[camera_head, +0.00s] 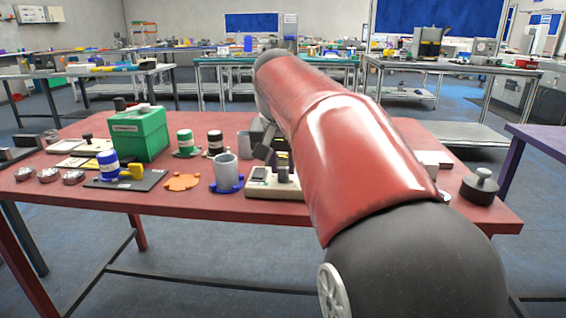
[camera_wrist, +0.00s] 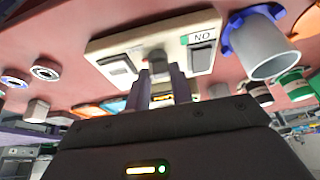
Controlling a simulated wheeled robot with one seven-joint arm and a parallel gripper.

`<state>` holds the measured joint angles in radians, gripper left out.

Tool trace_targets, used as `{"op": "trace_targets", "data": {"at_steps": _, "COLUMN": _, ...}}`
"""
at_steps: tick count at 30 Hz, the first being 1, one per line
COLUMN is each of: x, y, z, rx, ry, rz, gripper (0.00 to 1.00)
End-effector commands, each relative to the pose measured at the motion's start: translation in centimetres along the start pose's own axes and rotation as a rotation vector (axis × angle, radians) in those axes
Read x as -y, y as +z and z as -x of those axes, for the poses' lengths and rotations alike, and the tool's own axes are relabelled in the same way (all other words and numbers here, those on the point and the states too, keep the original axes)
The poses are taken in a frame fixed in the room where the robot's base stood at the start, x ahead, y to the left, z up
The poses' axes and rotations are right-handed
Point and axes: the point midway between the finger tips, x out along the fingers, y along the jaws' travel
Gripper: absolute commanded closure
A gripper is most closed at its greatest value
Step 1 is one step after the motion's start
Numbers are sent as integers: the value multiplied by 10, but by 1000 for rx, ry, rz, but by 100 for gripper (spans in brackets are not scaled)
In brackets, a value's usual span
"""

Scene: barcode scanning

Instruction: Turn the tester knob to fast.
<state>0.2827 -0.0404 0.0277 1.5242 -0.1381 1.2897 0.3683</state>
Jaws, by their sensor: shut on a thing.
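The tester is a cream box (camera_head: 262,190) on the red table, partly hidden behind my arm in the head view. In the wrist view its cream panel (camera_wrist: 113,46) shows upside down, with a "NO" label, a dark slot on one side and a pale window on the other. The grey knob (camera_wrist: 157,57) sits in the middle of the panel. My gripper (camera_wrist: 158,78) is shut on the knob, one finger on each side. The knob's pointer and any "fast" mark cannot be made out.
A grey cup in a blue holder (camera_head: 225,176) stands just left of the tester. An orange piece (camera_head: 182,182), a green box (camera_head: 139,134) and several small bottles stand further left. A dark weight (camera_head: 480,186) stands at the right end of the red table (camera_head: 440,126).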

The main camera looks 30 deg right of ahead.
Motion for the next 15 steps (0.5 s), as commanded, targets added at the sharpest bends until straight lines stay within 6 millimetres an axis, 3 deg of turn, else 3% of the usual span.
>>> {"op": "trace_targets", "data": {"at_steps": 3, "x": 0, "y": 0, "z": 0, "rx": 1, "ry": 0, "rz": -1, "gripper": 100}}
{"op": "trace_targets", "data": {"at_steps": 4, "x": 0, "y": 0, "z": 0, "rx": 1, "ry": 0, "rz": -1, "gripper": 73}}
{"op": "trace_targets", "data": {"at_steps": 8, "x": 0, "y": 0, "z": 0, "rx": 1, "ry": 0, "rz": -1, "gripper": 56}}
{"op": "trace_targets", "data": {"at_steps": 15, "x": 0, "y": 0, "z": 0, "rx": 1, "ry": 0, "rz": 0, "gripper": 55}}
